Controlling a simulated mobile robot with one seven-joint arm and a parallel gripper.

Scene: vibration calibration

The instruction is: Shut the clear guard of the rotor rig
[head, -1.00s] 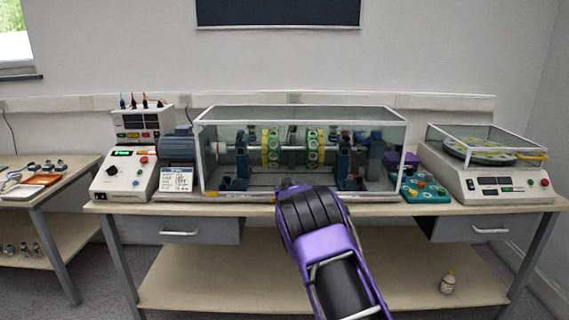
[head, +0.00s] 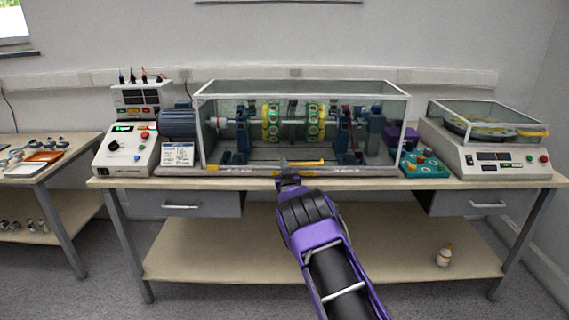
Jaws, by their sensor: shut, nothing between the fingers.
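The rotor rig (head: 292,130) stands on the middle of the bench, with green-yellow discs on a shaft between blue supports. Its clear guard (head: 205,118), a pale-framed box, surrounds the rotor. The guard's lower front edge appears down at the rig's base (head: 370,171); a small gap there cannot be ruled out. A yellow handle (head: 308,163) shows low at the front middle. My gripper (head: 285,165) is shut and empty, in front of the base just left of the handle. Whether its tip touches the handle or guard cannot be told.
A control box (head: 125,150) and a motor (head: 177,122) are left of the guard. A teal button box (head: 425,166) and a balancing machine with a clear cover (head: 500,155) stand on the right. A small bottle (head: 444,255) sits on the lower shelf. Space before the bench is clear.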

